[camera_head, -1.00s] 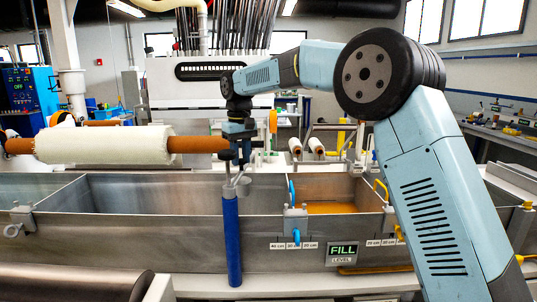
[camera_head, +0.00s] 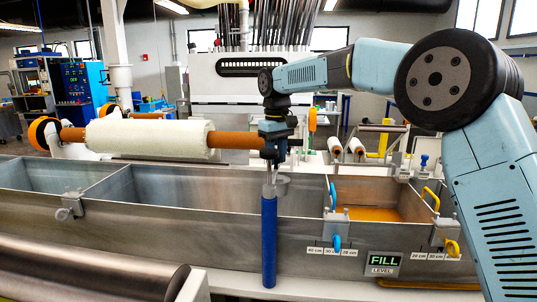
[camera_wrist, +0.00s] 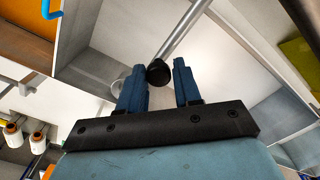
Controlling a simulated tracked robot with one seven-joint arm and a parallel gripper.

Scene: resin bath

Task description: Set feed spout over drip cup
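My gripper (camera_head: 274,157) points down over the near wall of the metal tank, its two blue fingers apart. In the wrist view, my gripper (camera_wrist: 159,67) is open, with the black end of a slanting metal rod (camera_wrist: 180,34) showing in the gap. I cannot tell whether the fingers touch it. This rod seems to be the feed spout's arm; in the head view it stands over a blue post (camera_head: 268,240). A small grey cup (camera_head: 283,184), likely the drip cup, is just right of the rod. Its pale rim (camera_wrist: 117,87) is partly hidden by the left finger.
The divided metal tank (camera_head: 130,220) runs across the view, with blue (camera_head: 333,196) and yellow (camera_head: 430,197) handles on its right part. A white roll (camera_head: 150,138) lies behind it. A dark roller (camera_head: 110,277) is at front left.

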